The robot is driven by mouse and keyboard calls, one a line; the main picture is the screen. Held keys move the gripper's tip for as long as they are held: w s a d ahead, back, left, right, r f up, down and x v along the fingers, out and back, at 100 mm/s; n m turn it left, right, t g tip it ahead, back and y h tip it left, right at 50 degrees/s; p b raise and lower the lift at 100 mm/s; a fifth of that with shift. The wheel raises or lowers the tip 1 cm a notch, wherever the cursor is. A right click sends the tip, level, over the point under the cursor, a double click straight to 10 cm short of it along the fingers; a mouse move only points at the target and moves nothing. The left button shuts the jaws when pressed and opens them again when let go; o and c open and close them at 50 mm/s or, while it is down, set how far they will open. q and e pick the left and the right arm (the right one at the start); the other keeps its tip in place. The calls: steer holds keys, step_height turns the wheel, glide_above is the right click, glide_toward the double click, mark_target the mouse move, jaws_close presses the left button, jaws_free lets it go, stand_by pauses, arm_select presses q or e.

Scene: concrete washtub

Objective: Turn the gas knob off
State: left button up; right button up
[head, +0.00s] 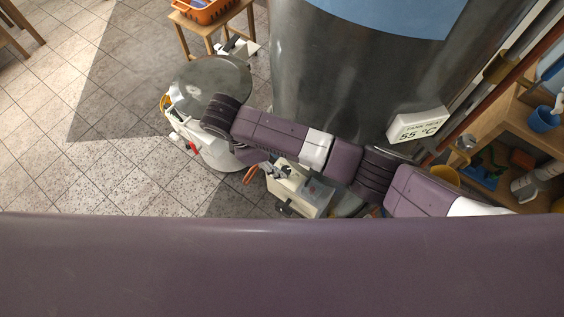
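My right arm (300,147) comes in from the right and reaches left across the front of the tall steel tub (320,80). Its far end (220,114) is over a round grey-topped white unit (212,80) with small red and yellow parts. I cannot make out the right gripper's fingers or whether they hold anything. A cream box (297,190) with grey fittings sits below the arm, partly covered by it. An orange handle-like piece (252,174) shows beside the box. I cannot tell which part is the gas knob. My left gripper is out of view.
A temperature sign (418,125) reading 55 °C is on the tub's right side. Wooden shelves (490,120) with a blue cup (545,118) stand at the right. A stool (205,28) with an orange basket (205,10) stands at the back. Tiled floor (100,110) is open at the left.

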mark_target(285, 169)
steer(key=x, duration=0.3)
steer(key=shift+w+d+f, duration=0.1)
steer(key=shift+d+f, duration=0.05)
steer(key=shift+f, duration=0.2)
steer(key=shift+d+f, duration=0.1)
steer(key=shift+f, duration=0.15)
steer(key=c, duration=0.7)
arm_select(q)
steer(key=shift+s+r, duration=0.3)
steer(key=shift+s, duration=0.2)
arm_select(e)
jaws_close()
